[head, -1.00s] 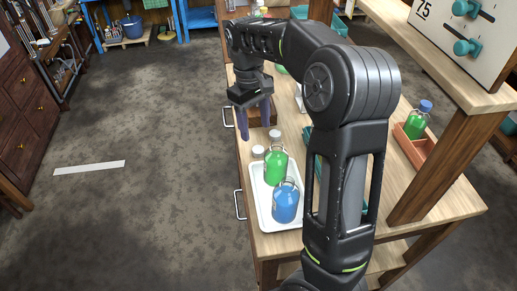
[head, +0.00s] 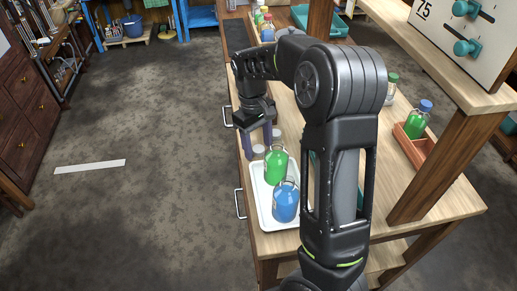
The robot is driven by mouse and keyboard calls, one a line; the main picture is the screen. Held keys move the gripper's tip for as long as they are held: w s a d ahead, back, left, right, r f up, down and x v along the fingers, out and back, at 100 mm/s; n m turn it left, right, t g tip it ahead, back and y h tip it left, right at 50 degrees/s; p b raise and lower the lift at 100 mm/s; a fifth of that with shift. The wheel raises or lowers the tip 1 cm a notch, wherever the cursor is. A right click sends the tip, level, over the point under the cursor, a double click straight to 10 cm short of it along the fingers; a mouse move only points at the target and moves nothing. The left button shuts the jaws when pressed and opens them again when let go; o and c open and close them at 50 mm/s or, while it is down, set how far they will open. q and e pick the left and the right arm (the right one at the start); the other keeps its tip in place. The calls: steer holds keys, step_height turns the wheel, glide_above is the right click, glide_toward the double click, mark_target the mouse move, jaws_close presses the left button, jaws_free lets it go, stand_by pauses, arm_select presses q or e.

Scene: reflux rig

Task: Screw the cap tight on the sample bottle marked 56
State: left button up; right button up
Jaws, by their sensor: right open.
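A green bottle (head: 275,167) and a blue bottle (head: 285,204) stand upright on a white tray (head: 262,212). Both have clear necks that look uncapped. I cannot read a 56 on either. My left gripper is out of view.
My right arm hides part of the wooden bench (head: 271,245). More bottles stand at the far end.

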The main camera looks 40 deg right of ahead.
steer(key=shift+c, duration=0.5)
jaws_close()
stand_by(0.5)
